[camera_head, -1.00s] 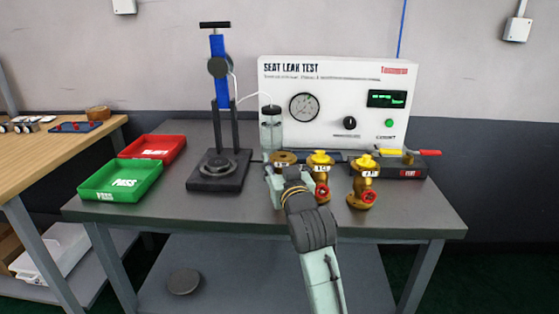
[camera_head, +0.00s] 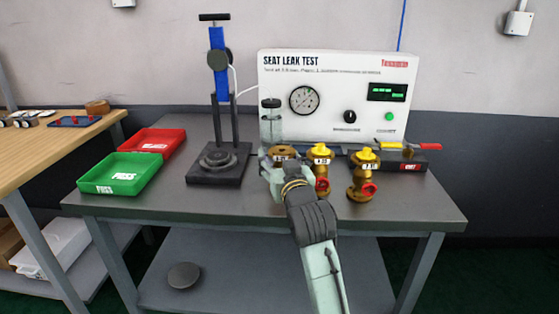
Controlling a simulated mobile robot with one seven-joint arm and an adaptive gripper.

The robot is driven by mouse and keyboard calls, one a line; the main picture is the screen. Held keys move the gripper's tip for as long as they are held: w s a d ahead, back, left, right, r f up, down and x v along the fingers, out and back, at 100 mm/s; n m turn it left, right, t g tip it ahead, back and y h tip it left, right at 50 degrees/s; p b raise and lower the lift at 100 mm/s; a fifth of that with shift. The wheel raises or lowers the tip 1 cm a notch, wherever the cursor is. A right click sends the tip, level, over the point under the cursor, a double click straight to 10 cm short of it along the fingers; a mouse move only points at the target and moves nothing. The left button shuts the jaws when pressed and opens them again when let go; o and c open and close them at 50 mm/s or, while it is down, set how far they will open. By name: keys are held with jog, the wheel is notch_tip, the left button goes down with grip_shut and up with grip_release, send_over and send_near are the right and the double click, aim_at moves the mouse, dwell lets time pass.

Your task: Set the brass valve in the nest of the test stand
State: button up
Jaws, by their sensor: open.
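Three valves stand in a row on the grey bench. The left one (camera_head: 284,151) has a plain brass-coloured top, and its lower body is hidden behind my gripper. The middle valve (camera_head: 320,157) and the right valve (camera_head: 364,168) have yellow tops and red handwheels. My gripper (camera_head: 269,165) is open, close in front of the left valve and slightly to its left; I cannot tell whether it touches it. The test stand, with a blue column, stands to the left. Its round nest (camera_head: 218,157) on the dark base looks empty.
Green tray (camera_head: 120,173) and red tray (camera_head: 160,142) lie at the bench's left. The white seat leak test panel (camera_head: 330,75) stands behind the valves. A clear cylinder (camera_head: 271,124) stands between stand and panel. A dark box with yellow and red handled tools (camera_head: 405,160) is right.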

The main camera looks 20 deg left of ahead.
jog(key=v, duration=0.5)
jog(key=b+v, duration=0.1)
jog(key=v, duration=0.4)
jog(key=shift+s+a, duration=0.15)
jog(key=shift+s, duration=0.4)
